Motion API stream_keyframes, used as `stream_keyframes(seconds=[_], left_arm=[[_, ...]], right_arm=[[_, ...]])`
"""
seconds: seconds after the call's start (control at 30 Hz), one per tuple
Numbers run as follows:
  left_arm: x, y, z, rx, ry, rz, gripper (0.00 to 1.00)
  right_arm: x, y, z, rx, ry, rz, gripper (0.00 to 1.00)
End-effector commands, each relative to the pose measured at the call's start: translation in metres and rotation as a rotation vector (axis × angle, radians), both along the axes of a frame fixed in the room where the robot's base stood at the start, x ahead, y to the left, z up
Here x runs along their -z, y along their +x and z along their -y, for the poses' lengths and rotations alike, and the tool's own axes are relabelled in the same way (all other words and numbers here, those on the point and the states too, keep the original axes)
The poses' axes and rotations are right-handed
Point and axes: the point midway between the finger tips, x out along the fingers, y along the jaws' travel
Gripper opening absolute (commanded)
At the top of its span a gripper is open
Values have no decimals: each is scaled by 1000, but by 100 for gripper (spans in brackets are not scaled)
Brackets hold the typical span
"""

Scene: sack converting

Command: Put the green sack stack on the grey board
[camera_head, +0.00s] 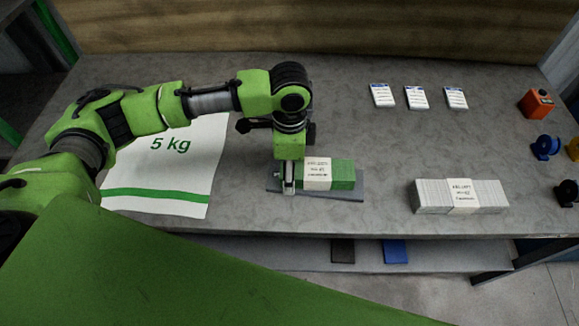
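The green sack stack (342,174) has a white printed band around its middle. It lies over the thin grey board (345,196) near the table's front edge, and the board shows along its front and right sides. I cannot tell whether the stack bears fully on the board. My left gripper (288,184) points down at the stack's left end, with one finger at its near side. The gripper covers that end, and its far finger is hidden, so I cannot tell whether it is clamped. My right gripper is not in view.
A white stack with a printed band (433,197) lies to the right. A flat sack marked "5 kg" (170,165) lies at the left. Three small cards (416,97) lie at the back. An orange box (536,104) and blue spool (545,147) stand at the right edge.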

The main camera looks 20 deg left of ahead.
Motion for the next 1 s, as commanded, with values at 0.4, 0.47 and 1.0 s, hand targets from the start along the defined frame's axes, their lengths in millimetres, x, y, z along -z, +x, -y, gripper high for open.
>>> stream_keyframes(seconds=[0.4,0.47,1.0], left_arm=[[-61,1,1,1,-2,5,61],[-74,1,1,0,-2,5,61],[-123,-1,1,0,-1,-1,61]], right_arm=[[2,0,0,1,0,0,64],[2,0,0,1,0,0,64],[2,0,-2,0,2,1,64]])
